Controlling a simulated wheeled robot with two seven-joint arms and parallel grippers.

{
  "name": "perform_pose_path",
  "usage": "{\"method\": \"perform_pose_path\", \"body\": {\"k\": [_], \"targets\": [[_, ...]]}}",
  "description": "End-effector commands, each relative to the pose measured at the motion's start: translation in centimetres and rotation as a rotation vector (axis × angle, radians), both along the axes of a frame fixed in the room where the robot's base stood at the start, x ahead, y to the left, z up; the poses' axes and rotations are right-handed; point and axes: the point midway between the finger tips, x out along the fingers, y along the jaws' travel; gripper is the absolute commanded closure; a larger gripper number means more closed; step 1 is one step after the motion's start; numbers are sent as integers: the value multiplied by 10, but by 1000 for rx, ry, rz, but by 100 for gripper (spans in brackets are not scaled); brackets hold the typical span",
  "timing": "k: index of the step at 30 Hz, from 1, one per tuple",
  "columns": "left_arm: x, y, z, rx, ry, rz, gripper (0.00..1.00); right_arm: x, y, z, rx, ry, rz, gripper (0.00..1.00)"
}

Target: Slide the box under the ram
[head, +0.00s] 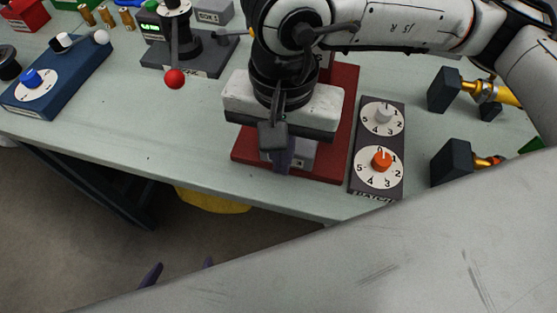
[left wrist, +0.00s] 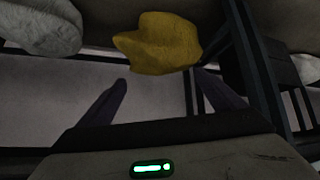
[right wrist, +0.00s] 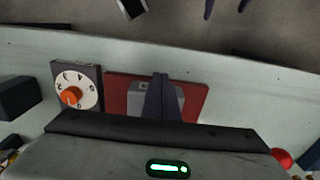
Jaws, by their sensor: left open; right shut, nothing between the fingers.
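A light grey box (head: 303,155) sits on a red base (head: 338,148), partly covered by my right gripper. In the right wrist view, the box (right wrist: 173,91) shows on both sides of the shut fingers. My right gripper (head: 282,165) is shut and empty, its dark purple fingers over or against the box; I cannot tell if they touch. No ram can be made out; my right arm and hand cover the middle and back of the red base. My left gripper (head: 180,268) is open and empty, low in front of the table; its fingers (left wrist: 160,85) show apart.
A panel with two dials (head: 378,148) stands right of the red base. A grey device with a red-balled lever (head: 174,79) and a blue dial box (head: 58,75) stand left. A yellow object (left wrist: 158,42) is below table level. The table front (head: 190,165) is clear.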

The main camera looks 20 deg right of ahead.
Motion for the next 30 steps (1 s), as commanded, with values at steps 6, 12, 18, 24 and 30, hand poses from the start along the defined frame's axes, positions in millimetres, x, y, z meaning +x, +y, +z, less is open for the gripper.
{"method": "perform_pose_path", "body": {"k": [6, 12, 18, 24, 30], "targets": [[3, 2, 1, 2, -6, 3, 11, 0, 0, 0, 0, 0, 0, 100], [4, 2, -6, 4, -7, 3, 11, 5, -3, -3, 0, -2, -2, 100], [4, -1, -23, 7, -2, -8, 11, 21, -14, -5, 1, -3, -3, 100], [8, -6, -12, 1, -17, -14, 11, 23, -15, 0, 0, 0, 1, 100], [7, -6, -13, 1, -14, -14, 11, 22, -14, 0, 0, 0, 2, 100]]}}
